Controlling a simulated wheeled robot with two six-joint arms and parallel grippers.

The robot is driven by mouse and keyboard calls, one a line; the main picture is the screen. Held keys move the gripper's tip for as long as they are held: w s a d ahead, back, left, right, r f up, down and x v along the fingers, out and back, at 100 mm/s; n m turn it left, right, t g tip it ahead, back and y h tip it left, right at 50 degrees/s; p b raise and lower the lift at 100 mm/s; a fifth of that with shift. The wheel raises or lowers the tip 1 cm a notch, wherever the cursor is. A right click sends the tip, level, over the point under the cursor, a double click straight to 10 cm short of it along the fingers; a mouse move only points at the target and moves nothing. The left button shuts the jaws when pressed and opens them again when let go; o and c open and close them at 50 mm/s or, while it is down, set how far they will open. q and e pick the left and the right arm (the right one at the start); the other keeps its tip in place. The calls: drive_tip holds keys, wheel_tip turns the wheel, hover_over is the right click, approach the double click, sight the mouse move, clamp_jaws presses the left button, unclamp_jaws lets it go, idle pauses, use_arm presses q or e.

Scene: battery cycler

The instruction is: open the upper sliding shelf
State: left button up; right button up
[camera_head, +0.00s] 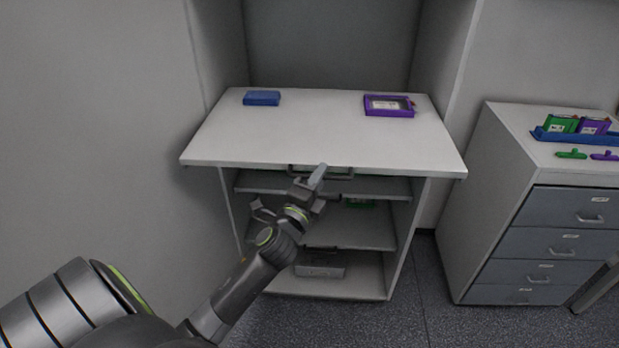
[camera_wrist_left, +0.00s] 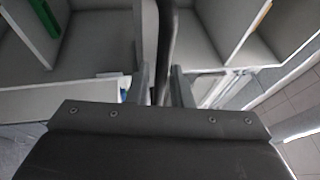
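The upper shelf (camera_head: 388,187) is a grey board just below the white top of the cabinet. I cannot tell whether the fingers touch the bar. My right gripper is not in view.
The white cabinet top (camera_head: 310,138) carries a blue block (camera_head: 262,98) and a purple tray (camera_head: 389,112). A lower shelf (camera_head: 365,236) is beneath, with a green item (camera_head: 360,203) above it. A drawer cabinet (camera_head: 480,210) stands at the right; the floor between is clear.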

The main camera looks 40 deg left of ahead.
use_arm(q)
drive_tip(key=b+v, duration=0.5)
drive_tip(key=v, duration=1.2)
drive_tip(key=shift+s+a, duration=0.1)
wheel_tip(320, 180, down, 20)
drive_tip(key=w+a+n+g, duration=0.2)
drive_tip(key=a+n+g, duration=0.1)
drive_tip(key=n+g, duration=0.15)
drive_tip(key=s+f+n+g, duration=0.2)
drive_tip(key=s+f+g, duration=0.1)
drive_tip(key=f, duration=0.7)
drive_tip(key=s+f+n+g, duration=0.3)
drive_tip(key=f, duration=0.7)
drive_tip(key=s+d+f+n+g+h, duration=0.1)
drive_tip(key=s+f+n+g, duration=0.3)
drive_tip(key=s+f, duration=0.6)
drive_tip(key=s+d+f+n+g+h, duration=0.1)
drive_tip(key=s+f+n+g, duration=0.3)
drive_tip(key=s+f, duration=0.7)
drive_tip(key=s+d, duration=0.1)
drive_tip(key=s, duration=0.4)
drive_tip(key=shift+s+d, duration=0.2)
drive_tip(key=shift+d, duration=0.2)
drive_tip(key=shift+f, duration=0.1)
